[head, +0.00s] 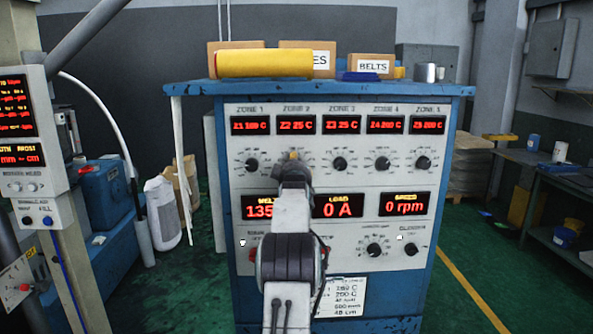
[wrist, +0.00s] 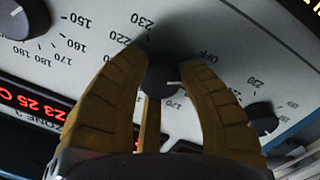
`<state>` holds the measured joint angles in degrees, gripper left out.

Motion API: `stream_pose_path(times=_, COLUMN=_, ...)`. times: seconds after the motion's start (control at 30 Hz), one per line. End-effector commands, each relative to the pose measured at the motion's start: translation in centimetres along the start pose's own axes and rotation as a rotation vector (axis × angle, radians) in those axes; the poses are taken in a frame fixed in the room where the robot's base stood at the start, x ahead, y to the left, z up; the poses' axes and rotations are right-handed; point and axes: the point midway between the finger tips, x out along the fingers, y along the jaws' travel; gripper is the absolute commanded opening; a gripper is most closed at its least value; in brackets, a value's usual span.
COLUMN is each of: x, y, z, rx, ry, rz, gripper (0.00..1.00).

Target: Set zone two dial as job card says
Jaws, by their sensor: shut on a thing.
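My gripper (head: 293,160) is at the zone two dial on the blue cabinet's front panel (head: 365,178) and hides it in the head view. In the wrist view, upside down, the yellow fingers of my gripper (wrist: 167,66) are shut on the dark zone two dial (wrist: 163,77), one on each side. Its scale shows OFF, 220 and 230; a white mark shows on the knob, its exact setting unclear. The zone two display (head: 297,125) reads 25 C. The job card (head: 346,297) is partly hidden by my arm; its lines are small, with 200 C legible.
The zone one dial (head: 252,164) and zone three dial (head: 340,163) sit close on either side. Lower displays show 0 A and 0 rpm. A yellow roll (head: 265,64) and boxes are on top of the cabinet.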

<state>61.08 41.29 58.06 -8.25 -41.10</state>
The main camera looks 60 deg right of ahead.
Motion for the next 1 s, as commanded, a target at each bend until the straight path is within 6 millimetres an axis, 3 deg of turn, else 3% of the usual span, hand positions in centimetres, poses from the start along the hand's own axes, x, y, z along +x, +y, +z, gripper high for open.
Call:
stream_pose_path(times=0.5, x=-0.02, y=-0.03, z=-0.28, rx=0.324, ry=-0.011, rz=-0.010, gripper=0.04)
stream_pose_path(times=1.0, x=-0.03, y=0.03, z=-0.48, rx=0.390, ry=-0.011, rz=-0.011, gripper=0.04)
